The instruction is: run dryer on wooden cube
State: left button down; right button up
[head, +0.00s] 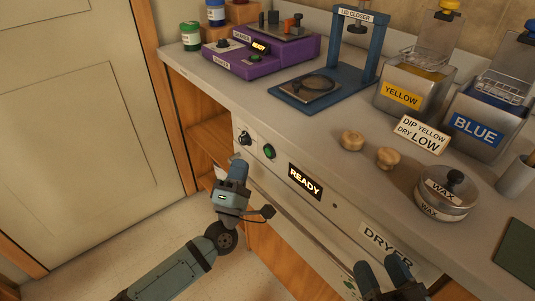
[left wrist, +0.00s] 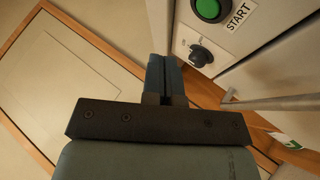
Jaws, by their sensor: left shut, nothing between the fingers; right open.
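The dryer (head: 388,246) is built in under the counter; its lit display (head: 305,182) reads READY. Its front has a dark knob (head: 245,138) and a green START button (head: 269,151). My left gripper (head: 238,163) is shut and empty, just below the knob in the head view. In the left wrist view its fingers (left wrist: 166,75) are left of the knob (left wrist: 200,55), with the green button (left wrist: 208,10) above. I cannot tell whether they touch the knob. My right gripper (head: 385,272) is open in front of the dryer at the bottom. No wooden cube is clearly visible.
A sign (head: 420,133) on the counter reads DIP YELLOW DRY LOW. Two rounded wooden pieces (head: 352,140) (head: 388,158) lie near the counter edge.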

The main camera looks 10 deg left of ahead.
aim_at(269, 152)
pick_arm(q)
jog(key=shift+w+d, duration=0.65)
jog(key=shift+w, duration=0.2)
jog(key=shift+w+d, duration=0.65)
jog(key=shift+w, duration=0.15)
pick_arm(e)
jog(key=shift+s+a+r+t+y, duration=0.1)
jog(key=shift+r+t+y, duration=0.05)
jog(key=shift+r, duration=0.3)
jog(key=shift+s+a+r+t+y, duration=0.1)
jog(key=shift+r+t+y, duration=0.05)
jog(key=shift+r, duration=0.3)
jog(key=shift+w+f, duration=0.1)
jog(key=shift+f, duration=0.1)
pick_arm(q)
jog(key=shift+b, duration=0.3)
jog(key=shift+w+d, duration=0.25)
jog(key=shift+w, duration=0.1)
jog(key=shift+w+d, duration=0.25)
jog(key=shift+w, duration=0.1)
pick_arm(e)
jog(key=shift+f, duration=0.1)
pick_arm(q)
jog(key=shift+s, duration=0.1)
jog(key=shift+s+a, duration=0.5)
jog(key=shift+s, duration=0.1)
pick_arm(e)
jog(key=shift+r, duration=0.25)
